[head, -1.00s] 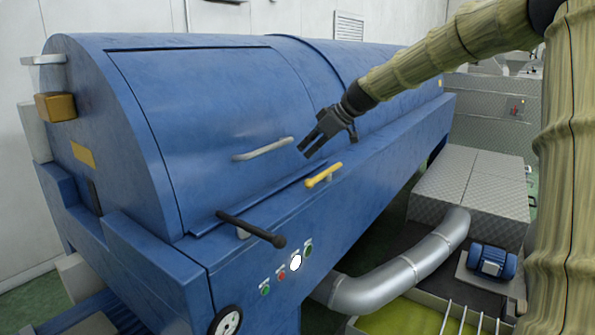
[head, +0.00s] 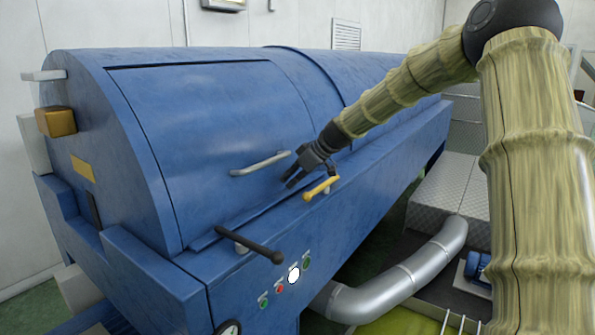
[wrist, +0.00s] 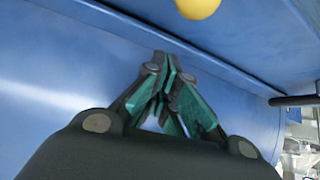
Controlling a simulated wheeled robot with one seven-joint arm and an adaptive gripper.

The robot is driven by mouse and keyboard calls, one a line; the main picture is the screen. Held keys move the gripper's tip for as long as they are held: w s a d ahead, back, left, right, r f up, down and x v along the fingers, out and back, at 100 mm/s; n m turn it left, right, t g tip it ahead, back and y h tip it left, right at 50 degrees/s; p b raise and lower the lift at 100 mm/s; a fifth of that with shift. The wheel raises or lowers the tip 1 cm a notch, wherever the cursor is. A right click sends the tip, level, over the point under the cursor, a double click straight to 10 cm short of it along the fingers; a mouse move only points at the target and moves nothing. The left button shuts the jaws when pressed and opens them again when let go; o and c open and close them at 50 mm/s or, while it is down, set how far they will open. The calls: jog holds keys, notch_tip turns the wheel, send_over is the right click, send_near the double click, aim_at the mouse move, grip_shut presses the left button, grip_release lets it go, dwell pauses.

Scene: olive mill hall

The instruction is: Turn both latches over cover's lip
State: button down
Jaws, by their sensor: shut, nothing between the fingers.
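The blue curved cover (head: 210,125) is down on the machine, with a pale bar handle (head: 260,163) near its lower edge. Below its lip (head: 262,202) are two latches. The yellow latch (head: 321,187) lies roughly along the edge, near the cover's right end. The black latch (head: 250,246) sticks outward at the left, its dark grip toward the lower right. My gripper (head: 290,179) is shut and empty, just above and left of the yellow latch, close to the cover. In the wrist view my gripper's fingers (wrist: 160,68) meet; a yellow knob (wrist: 198,7) shows at the top and a black bar (wrist: 294,100) at right.
Push buttons (head: 280,287) and a dial (head: 229,328) sit on the front face below the black latch. A silver pipe (head: 400,290) and a checkered metal box (head: 445,195) stand at right. An orange lamp block (head: 56,122) is on the end wall.

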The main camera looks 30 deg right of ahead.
jog(key=shift+w+a+f, duration=0.2)
jog(key=shift+w+f, duration=0.1)
jog(key=s+d+p, duration=0.1)
jog(key=s+d, duration=0.1)
jog(key=s, duration=0.1)
jog(key=shift+f+p, duration=0.2)
jog(key=shift+p, duration=0.2)
jog(key=shift+s+d+f, duration=0.1)
jog(key=shift+f, duration=0.15)
jog(key=shift+s, duration=0.1)
